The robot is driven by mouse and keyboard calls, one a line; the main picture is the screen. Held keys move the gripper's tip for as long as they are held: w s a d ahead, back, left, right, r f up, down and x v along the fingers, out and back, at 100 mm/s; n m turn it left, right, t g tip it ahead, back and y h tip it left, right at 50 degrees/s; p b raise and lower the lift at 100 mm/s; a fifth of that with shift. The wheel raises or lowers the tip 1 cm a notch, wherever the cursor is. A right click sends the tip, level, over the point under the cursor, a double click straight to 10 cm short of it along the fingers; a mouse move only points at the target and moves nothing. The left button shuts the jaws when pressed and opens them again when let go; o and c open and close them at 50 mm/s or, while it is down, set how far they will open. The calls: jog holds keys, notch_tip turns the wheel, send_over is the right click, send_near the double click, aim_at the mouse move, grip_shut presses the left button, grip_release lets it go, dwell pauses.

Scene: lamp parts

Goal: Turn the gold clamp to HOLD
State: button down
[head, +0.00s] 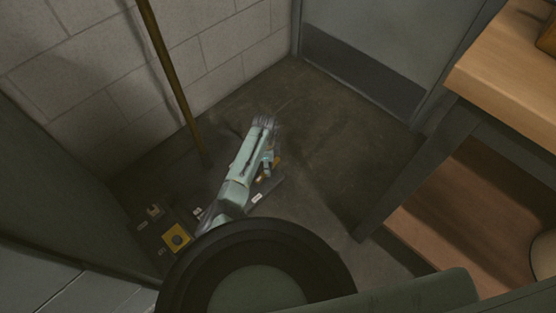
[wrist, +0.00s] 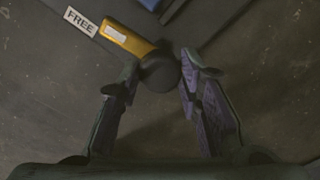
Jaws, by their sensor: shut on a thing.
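The gold clamp (wrist: 128,38) shows in the wrist view as a short gold lever with a pale label and a dark round knob (wrist: 158,72) at its end. The lever lies beside the white FREE label (wrist: 81,20). My gripper (wrist: 160,70) is shut on the knob, one finger on each side. No HOLD label is readable in either view. In the head view a small gold part (head: 276,161) shows just right of my arm, low over the floor. My arm hides much around it, and the labels there are too small to read.
A dark base with a yellow square (head: 176,237) lies left of my arm. A brown pole (head: 172,80) stands by the block wall. A wooden bench (head: 510,85) with a lower shelf stands at the right. Floor between arm and bench is clear.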

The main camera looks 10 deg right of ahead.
jog(key=m+p, duration=0.1)
jog(key=m, duration=0.4)
jog(key=shift+m, duration=0.4)
jog(key=shift+m+p, duration=0.65)
jog(key=shift+m, duration=1.55)
jog(key=shift+s, duration=0.1)
jog(key=c, duration=1.1)
grip_release()
notch_tip(320, 180, up, 12)
